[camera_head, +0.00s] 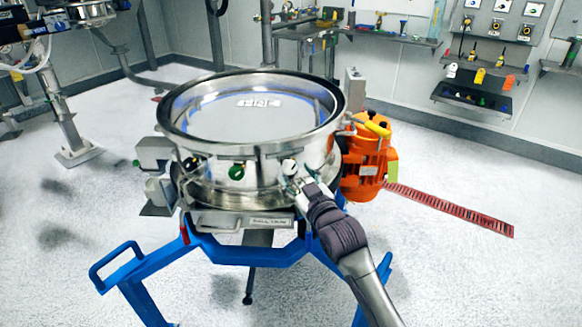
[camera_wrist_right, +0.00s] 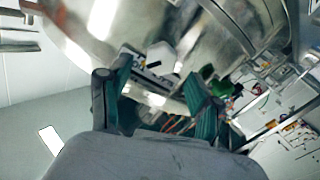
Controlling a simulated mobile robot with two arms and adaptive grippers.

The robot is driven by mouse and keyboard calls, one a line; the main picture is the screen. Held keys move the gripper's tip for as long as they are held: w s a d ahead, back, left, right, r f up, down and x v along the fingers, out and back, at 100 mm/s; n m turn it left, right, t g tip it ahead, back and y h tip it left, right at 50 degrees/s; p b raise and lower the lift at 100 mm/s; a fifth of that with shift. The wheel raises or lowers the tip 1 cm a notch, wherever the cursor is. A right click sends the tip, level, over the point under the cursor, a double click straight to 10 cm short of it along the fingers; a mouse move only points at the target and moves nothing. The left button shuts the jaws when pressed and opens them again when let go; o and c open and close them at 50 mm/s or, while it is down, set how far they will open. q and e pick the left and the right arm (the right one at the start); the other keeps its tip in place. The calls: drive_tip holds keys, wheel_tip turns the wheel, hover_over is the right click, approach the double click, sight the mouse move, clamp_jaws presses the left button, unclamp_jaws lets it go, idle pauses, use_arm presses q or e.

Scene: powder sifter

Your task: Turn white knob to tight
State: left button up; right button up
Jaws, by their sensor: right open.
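The white knob (camera_head: 290,167) is on the front right of the round steel sifter (camera_head: 225,190). It also shows in the right wrist view (camera_wrist_right: 160,56), just beyond my fingertips. My right gripper (camera_head: 297,182) is open, right below and in front of the white knob in the head view. In the wrist view its two green-padded fingers (camera_wrist_right: 150,88) stand apart with the knob near the gap between them. I cannot tell whether a finger touches it. My left gripper is not in view.
A green knob (camera_head: 236,172) sits left of the white one on the sifter's front. An orange motor (camera_head: 362,172) stands close on the right. A blue frame (camera_head: 245,252) carries the sifter. The floor (camera_head: 470,270) at the right front is free except a red grate (camera_head: 450,208).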

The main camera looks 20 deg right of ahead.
sight(291, 168)
drive_tip(key=shift+w+a, duration=0.2)
drive_tip(key=shift+w, duration=1.65)
drive_tip(key=c, duration=1.1)
drive_tip(key=shift+r+m+p, duration=0.15)
drive_tip(key=shift+m+p, duration=0.45)
drive_tip(key=shift+c, duration=0.2)
drive_tip(key=o, duration=1.1)
drive_tip(key=shift+o, duration=0.2)
